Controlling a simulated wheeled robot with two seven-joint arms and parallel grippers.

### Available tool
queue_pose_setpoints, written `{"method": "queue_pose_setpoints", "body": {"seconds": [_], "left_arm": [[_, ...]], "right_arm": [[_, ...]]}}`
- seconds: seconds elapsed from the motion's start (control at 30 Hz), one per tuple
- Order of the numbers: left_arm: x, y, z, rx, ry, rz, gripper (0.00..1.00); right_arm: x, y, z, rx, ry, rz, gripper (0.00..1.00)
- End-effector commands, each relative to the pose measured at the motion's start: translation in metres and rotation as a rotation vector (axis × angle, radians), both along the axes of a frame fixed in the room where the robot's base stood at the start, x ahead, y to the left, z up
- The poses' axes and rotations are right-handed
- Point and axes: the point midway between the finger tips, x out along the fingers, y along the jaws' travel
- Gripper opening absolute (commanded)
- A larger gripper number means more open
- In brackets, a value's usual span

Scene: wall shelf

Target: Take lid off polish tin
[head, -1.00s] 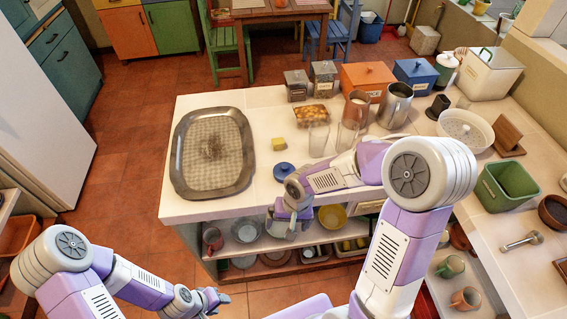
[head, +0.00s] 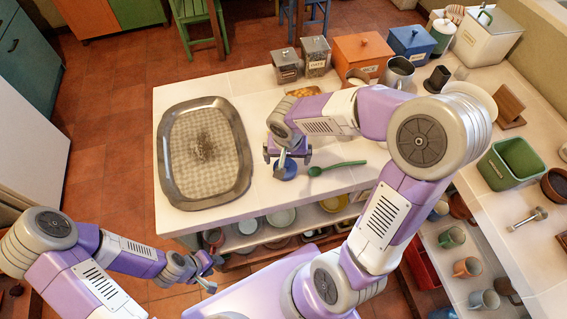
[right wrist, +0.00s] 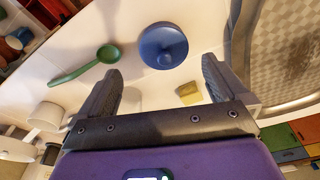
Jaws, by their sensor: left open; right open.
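A round blue lid with a small knob, seemingly that of the polish tin (right wrist: 163,45), shows from above in the right wrist view. It is on the white counter, and any tin body under it is hidden. In the head view the blue round thing (head: 287,171) is partly covered by my right gripper (head: 290,163). My right gripper is open and empty above it; in the right wrist view the lid lies just beyond the fingertips, between their lines. My left gripper (head: 209,272) is open and empty, low in front of the counter at the left.
A green spoon (head: 337,167) lies right of the blue lid. A yellow block (right wrist: 188,93) lies close by in the right wrist view. A large metal tray (head: 203,150) fills the counter's left end. Canisters (head: 316,55) and boxes stand at the back. Shelves with dishes are below.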

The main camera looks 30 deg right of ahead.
Motion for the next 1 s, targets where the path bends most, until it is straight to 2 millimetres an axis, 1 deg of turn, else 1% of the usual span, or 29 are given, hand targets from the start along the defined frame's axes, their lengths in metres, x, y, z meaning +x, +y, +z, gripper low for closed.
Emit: {"method": "queue_pose_setpoints", "body": {"seconds": [0.03,0.2,0.3,0.4,0.57,0.6,0.67,1.0], "left_arm": [[0.000,0.000,-0.002,0.000,0.000,0.000,0.43],[0.000,0.000,-0.008,0.000,-0.001,0.000,0.43],[0.000,0.000,-0.010,0.000,-0.001,0.000,0.43],[0.000,0.000,-0.010,0.000,-0.001,0.000,0.43],[0.000,0.000,-0.010,0.000,-0.001,0.000,0.43],[0.000,0.000,-0.010,0.000,-0.001,0.000,0.43],[0.000,0.000,-0.010,0.000,-0.001,0.000,0.43],[0.000,0.000,-0.010,0.000,-0.001,0.000,0.43]], "right_arm": [[0.002,0.000,-0.009,0.001,0.004,0.000,1.00],[0.009,0.001,-0.034,0.001,0.005,0.001,1.00],[0.011,0.000,-0.044,0.001,0.003,0.000,1.00],[0.011,-0.001,-0.047,0.001,0.001,0.000,1.00],[0.012,-0.001,-0.047,0.001,-0.001,0.000,1.00],[0.012,-0.001,-0.046,0.001,0.000,0.000,0.98],[0.011,-0.001,-0.046,0.001,0.000,0.000,0.89],[0.011,0.000,-0.047,0.001,0.002,0.000,0.37]]}}
